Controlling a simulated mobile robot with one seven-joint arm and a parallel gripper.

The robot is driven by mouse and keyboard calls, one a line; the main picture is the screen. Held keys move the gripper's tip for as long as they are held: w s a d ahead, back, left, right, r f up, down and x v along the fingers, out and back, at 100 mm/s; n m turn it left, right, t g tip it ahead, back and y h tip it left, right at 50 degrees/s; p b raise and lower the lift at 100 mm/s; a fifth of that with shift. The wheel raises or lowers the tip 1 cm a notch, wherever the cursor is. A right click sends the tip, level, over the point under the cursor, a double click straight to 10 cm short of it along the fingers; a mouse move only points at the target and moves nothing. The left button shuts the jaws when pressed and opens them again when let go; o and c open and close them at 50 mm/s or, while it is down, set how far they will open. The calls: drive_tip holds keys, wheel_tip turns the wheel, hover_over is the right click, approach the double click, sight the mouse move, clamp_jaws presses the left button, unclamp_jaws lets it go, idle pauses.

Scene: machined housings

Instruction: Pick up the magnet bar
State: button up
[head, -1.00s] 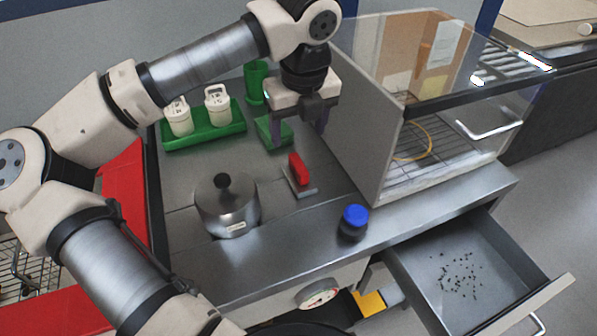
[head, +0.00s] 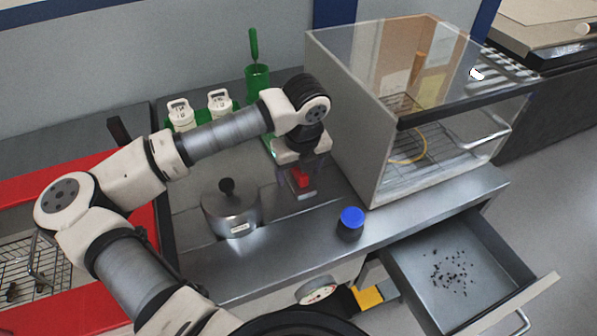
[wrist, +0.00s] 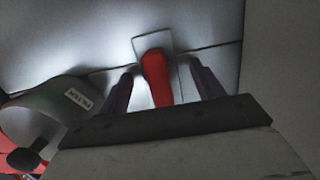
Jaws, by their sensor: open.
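The magnet bar appears to be the red-handled piece on a flat grey metal plate (head: 302,180), standing on the steel worktop. In the wrist view its red handle (wrist: 156,80) lies between the two dark fingers, with the grey plate beyond the fingertips. My gripper (wrist: 160,70) is open, one finger on each side of the handle, with gaps visible on both sides. In the head view my gripper (head: 300,176) is directly over the bar and partly hides it. I cannot tell the exact height of the fingertips.
A lidded steel pot (head: 231,210) stands left of the bar, and a blue-capped jar (head: 351,223) in front right. A clear-walled cabinet (head: 365,150) rises close on the right. An open drawer (head: 420,268) holds dark bits. Green holders (head: 257,85) stand behind.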

drive_tip(key=shift+c, duration=0.5)
drive_tip(key=c, duration=1.1)
drive_tip(key=shift+c, duration=0.2)
wheel_tip(320, 180, up, 20)
drive_tip(key=b, duration=0.4)
